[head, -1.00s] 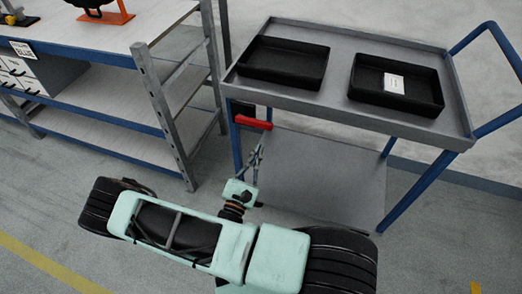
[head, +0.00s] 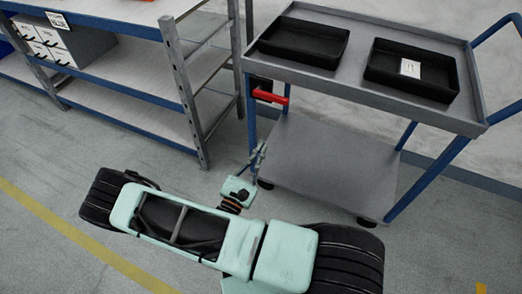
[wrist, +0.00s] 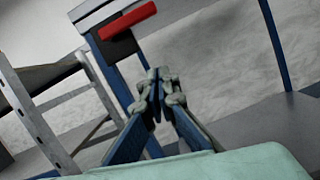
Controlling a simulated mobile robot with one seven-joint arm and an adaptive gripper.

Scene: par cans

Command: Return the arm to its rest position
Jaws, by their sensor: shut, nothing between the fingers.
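My gripper (head: 258,157) shows small in the head view, at the end of my pale green arm, in front of the trolley's left side. In the wrist view my gripper (wrist: 160,88) has its fingers together at the tips, with nothing between them. The fingers point away from the camera, toward the trolley leg and the red handle. The gap to the leg is hard to judge.
A trolley (head: 378,82) with two black trays (head: 303,42) (head: 411,70) stands close ahead on the right. Its red handle (head: 271,97) sticks out near my gripper. A shelf bench (head: 184,95) stands at left. The floor at far left, by the yellow line, is clear.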

